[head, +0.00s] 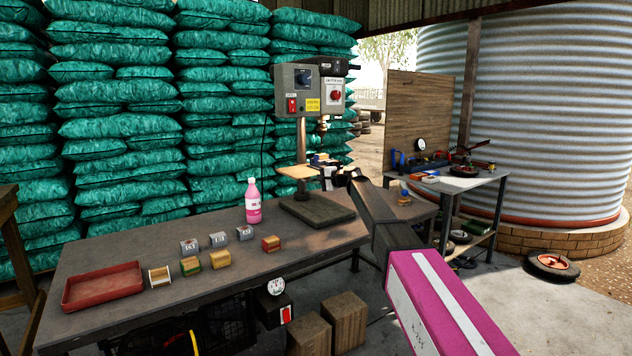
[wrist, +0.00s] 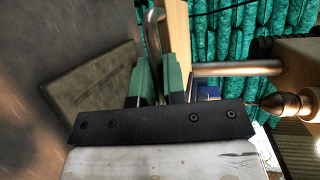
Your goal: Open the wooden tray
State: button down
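The wooden tray (head: 297,172) shows in the head view as a light wooden slab on the drill press, above its dark base. In the wrist view its pale wooden edge (wrist: 176,30) stands upright in the picture, with a curved metal handle (wrist: 153,32) beside it. My gripper (wrist: 159,68) has its two green fingers close together, with the lower end of the handle in the narrow gap between them. It appears shut on the handle. In the head view my gripper (head: 332,174) is just right of the tray and small.
The drill press (head: 308,90) rises over the tray; its chuck (wrist: 285,105) is close to my gripper. A pink bottle (head: 253,202), small blocks (head: 219,259) and a red tray (head: 103,286) stand on the bench.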

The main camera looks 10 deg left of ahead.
jog(key=shift+s+d, duration=0.1)
jog(key=s+d, duration=1.1)
jog(key=shift+s+d, duration=0.15)
dwell(0.3)
jog(key=c, duration=1.2)
grip_release()
jog(key=shift+d, duration=0.1)
jog(key=v, duration=1)
jog(key=shift+s+d+r, duration=0.1)
jog(key=shift+d, duration=0.15)
